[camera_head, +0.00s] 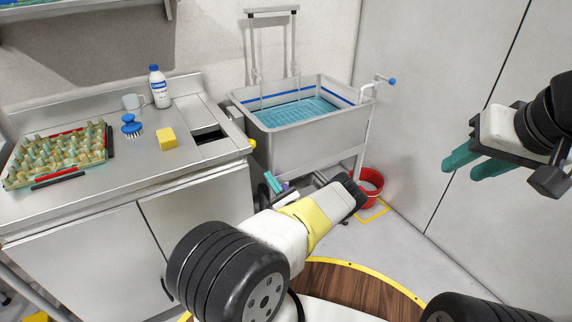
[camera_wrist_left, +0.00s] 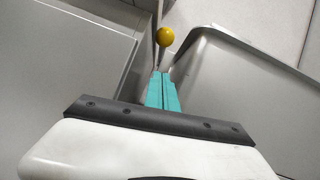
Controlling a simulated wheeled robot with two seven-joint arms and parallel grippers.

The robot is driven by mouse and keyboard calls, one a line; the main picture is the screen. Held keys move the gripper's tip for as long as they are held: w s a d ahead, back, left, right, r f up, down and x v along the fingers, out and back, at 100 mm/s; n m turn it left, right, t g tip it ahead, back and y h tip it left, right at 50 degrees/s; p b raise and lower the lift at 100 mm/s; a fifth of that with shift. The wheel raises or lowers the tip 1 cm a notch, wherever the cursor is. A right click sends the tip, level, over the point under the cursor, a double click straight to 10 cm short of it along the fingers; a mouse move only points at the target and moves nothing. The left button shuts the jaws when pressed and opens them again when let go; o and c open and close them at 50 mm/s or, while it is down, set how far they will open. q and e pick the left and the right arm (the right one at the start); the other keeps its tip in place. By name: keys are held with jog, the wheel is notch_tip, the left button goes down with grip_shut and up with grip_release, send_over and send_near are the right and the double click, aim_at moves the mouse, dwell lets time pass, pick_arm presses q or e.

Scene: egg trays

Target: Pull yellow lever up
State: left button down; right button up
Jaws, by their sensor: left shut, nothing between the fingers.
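The yellow lever's round knob (camera_head: 252,144) shows at the right end of the steel counter, beside the sink basin. In the left wrist view the yellow knob (camera_wrist_left: 165,36) is just beyond the fingertips, with a thin rod below it. My left gripper (camera_head: 269,177) is below the knob in the head view, in front of the gap between counter and basin. Its teal fingers (camera_wrist_left: 161,74) are shut, empty and apart from the knob. My right gripper (camera_head: 468,163) hangs at the far right, open and empty, away from the lever.
The steel counter (camera_head: 75,210) holds an egg tray (camera_head: 60,157), blue brush (camera_head: 131,125), yellow sponge (camera_head: 167,138), mug (camera_head: 133,102) and bottle (camera_head: 158,88). The sink basin (camera_head: 310,142) holds a blue rack. A red bucket (camera_head: 369,186) stands on the floor.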

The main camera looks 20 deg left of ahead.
pick_arm(q)
jog(key=w+a+r, duration=0.3)
jog(key=a+r, duration=0.3)
jog(key=shift+a+r, duration=0.15)
jog(key=shift+r, duration=0.2)
jog(key=shift+w, duration=0.1)
